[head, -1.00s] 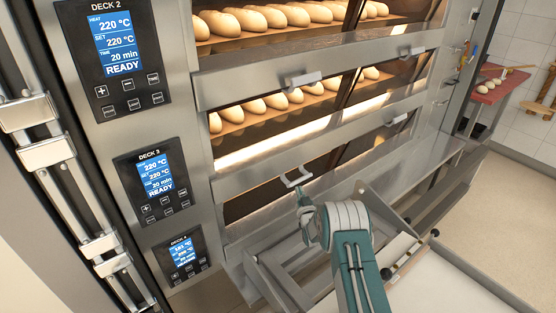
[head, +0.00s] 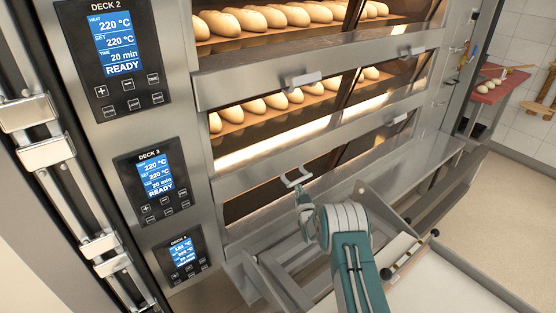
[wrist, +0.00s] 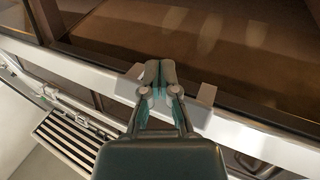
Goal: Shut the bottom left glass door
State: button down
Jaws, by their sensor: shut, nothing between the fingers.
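Contact and the door's exact angle are unclear.
Lit decks with bread rolls (head: 262,106) are above, with other door handles (head: 302,80) standing out. Control panels (head: 158,184) line the left. A metal ledge (head: 440,160) juts out at right. Open floor (head: 500,215) lies at right, and a red table (head: 492,88) stands beyond.

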aim_at(300, 180)
dwell(0.5)
jog(key=shift+r, duration=2.5)
jog(key=s+d+f, duration=0.1)
jog(key=s+f, duration=0.1)
jog(key=s, duration=0.5)
jog(key=shift+d, duration=0.1)
